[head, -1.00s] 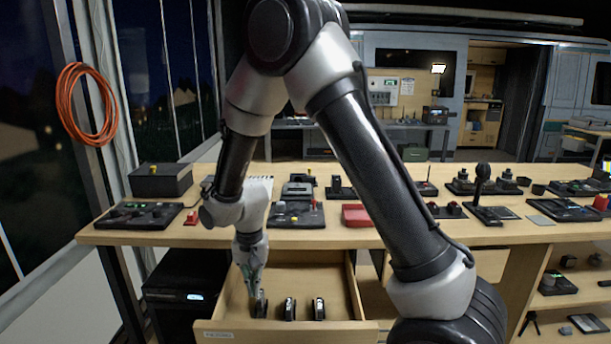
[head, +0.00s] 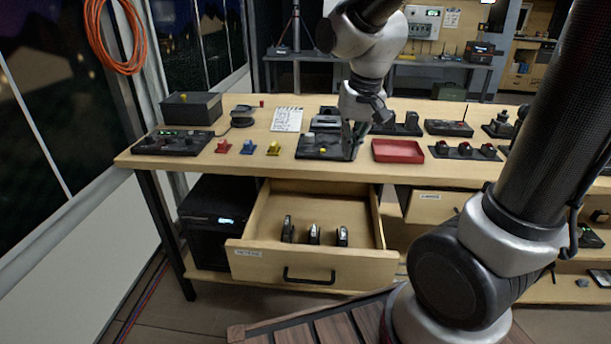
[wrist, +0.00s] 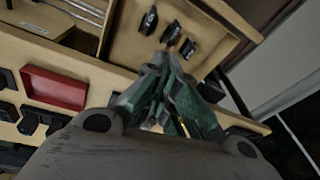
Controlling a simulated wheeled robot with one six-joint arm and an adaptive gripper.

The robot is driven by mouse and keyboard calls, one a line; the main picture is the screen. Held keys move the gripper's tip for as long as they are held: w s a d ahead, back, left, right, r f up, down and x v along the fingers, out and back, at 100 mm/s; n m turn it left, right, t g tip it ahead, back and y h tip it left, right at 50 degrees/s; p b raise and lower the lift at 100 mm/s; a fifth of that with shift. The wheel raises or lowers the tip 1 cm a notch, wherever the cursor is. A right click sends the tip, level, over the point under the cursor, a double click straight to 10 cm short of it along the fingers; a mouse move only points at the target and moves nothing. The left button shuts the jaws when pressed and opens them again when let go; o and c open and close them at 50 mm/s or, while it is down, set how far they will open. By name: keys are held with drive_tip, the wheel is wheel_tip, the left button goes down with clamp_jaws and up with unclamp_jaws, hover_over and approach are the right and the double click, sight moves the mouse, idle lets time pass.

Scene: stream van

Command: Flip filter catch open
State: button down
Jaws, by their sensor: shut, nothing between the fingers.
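My gripper (head: 352,150) is shut and empty. In the head view it points down at the right side of a black device (head: 318,147) with a yellow button on the bench. I cannot tell whether it touches the device. In the wrist view its green fingers (wrist: 160,66) are together, in front of the open drawer. I cannot make out a filter catch for certain. The open wooden drawer (head: 312,266) holds three small black objects, left (head: 287,229), middle (head: 314,234) and right (head: 342,237). They also show in the wrist view (wrist: 171,32).
A red tray (head: 398,151) lies right of my gripper. Red, blue and yellow small pieces (head: 248,148) stand to the left, near a black panel (head: 174,142) and a black box (head: 192,107). A second drawer (head: 432,205) is slightly open at right.

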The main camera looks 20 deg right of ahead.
drive_tip(key=s+d+r+n+t, duration=0.1)
drive_tip(key=s+d+r, duration=0.2)
drive_tip(key=s, duration=0.4)
drive_tip(key=s+d+r+n+t, duration=0.1)
drive_tip(key=s+d+r, duration=0.3)
drive_tip(key=s, duration=0.4)
drive_tip(key=shift+d+h, duration=0.3)
drive_tip(key=shift+d, duration=0.45)
